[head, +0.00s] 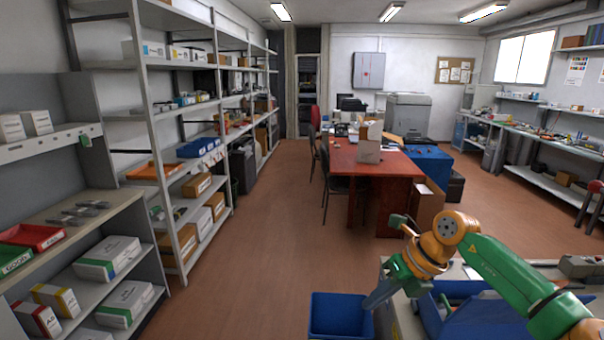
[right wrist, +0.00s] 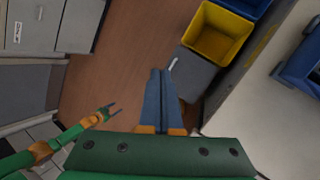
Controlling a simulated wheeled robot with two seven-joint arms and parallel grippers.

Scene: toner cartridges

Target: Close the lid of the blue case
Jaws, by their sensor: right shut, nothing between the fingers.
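The blue case (head: 468,290) lies on the pale worktop at the lower right of the head view, partly hidden behind my right arm. It also shows in part at the right edge of the right wrist view (right wrist: 297,72). I cannot tell how far its lid is raised. My right gripper (head: 374,300) is left of the case, pointing down beside the worktop's left edge. In the right wrist view its blue-grey fingers (right wrist: 160,75) are together and empty, over the floor and apart from the case. My left gripper (right wrist: 114,108) shows small at the left there, its fingers spread.
A blue bin (head: 338,312) stands left of the worktop. A yellow bin (right wrist: 217,33) shows in the right wrist view. Shelves (head: 150,150) line the left, a red table (head: 375,180) stands farther back, and the floor between is clear.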

